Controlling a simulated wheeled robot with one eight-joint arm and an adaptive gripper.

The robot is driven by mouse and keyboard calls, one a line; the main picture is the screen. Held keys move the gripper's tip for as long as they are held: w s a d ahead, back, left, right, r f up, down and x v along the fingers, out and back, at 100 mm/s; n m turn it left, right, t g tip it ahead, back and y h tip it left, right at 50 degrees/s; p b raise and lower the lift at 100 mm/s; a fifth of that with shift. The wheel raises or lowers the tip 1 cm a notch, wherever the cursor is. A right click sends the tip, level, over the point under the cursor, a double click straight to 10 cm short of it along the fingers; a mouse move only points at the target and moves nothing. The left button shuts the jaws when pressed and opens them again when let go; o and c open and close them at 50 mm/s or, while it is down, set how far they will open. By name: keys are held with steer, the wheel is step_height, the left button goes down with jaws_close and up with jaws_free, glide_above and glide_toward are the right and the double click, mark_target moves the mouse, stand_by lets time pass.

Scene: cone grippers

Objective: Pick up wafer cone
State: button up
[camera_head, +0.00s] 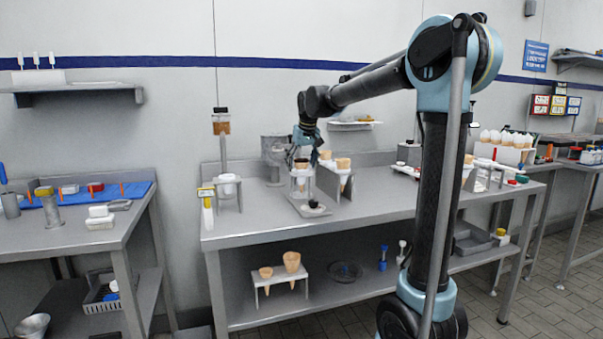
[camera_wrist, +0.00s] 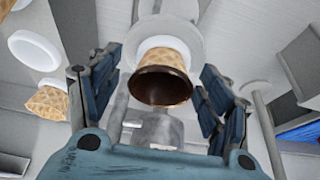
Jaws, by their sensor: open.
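A wafer cone (camera_wrist: 163,72) with a tan waffle wall and a dark brown rim sits in a white ring holder. In the wrist view it is between the two blue fingers of my gripper (camera_wrist: 158,92), with a gap on each side. My gripper is open and does not appear to touch it. In the head view my gripper (camera_head: 303,158) is low over a small stand on the middle table, and its fingers largely hide the cone there. A second waffle cone (camera_wrist: 46,102) hangs in a white ring at the left of the wrist view.
More cones (camera_head: 343,163) stand in a rack close to the right of my gripper. Two cones (camera_head: 291,262) sit in a rack on the lower shelf. A dispenser with brown contents (camera_head: 221,128) stands to the left. The front left of the tabletop (camera_head: 247,226) is clear.

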steer(key=c, duration=0.8)
steer(key=shift+c, duration=0.2)
steer(key=shift+r, duration=0.1)
